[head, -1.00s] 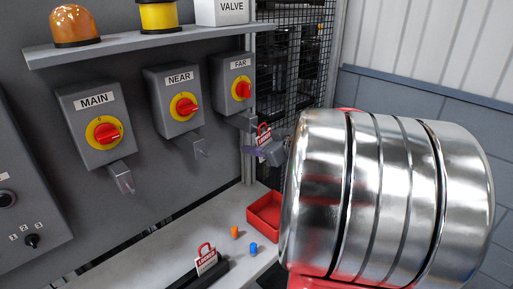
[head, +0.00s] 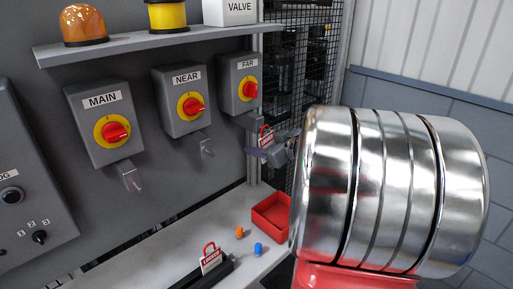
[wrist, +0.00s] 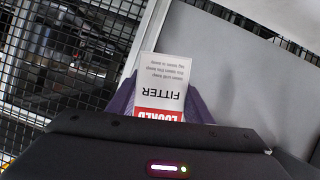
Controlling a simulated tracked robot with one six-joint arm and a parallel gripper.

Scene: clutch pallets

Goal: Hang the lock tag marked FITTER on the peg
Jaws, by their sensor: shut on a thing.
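My gripper (head: 265,152) is shut on the lock tag marked FITTER (wrist: 160,90), a white and red card. In the wrist view the card stands out between my purple fingers, its print upside down. In the head view the same tag (head: 266,137) is small, with a red loop on top, just right of and below the bracket (head: 246,121) under the FAR switch. Similar grey brackets hang under the NEAR switch (head: 207,148) and the MAIN switch (head: 131,180). I cannot tell which of these, if any, is the peg.
Another red and white tag (head: 211,260) stands in a dark holder on the bench (head: 150,262). A red tray (head: 272,213), an orange plug (head: 239,232) and a blue plug (head: 258,249) are nearby. A wire mesh (head: 300,60) stands behind. My arm covers the right side.

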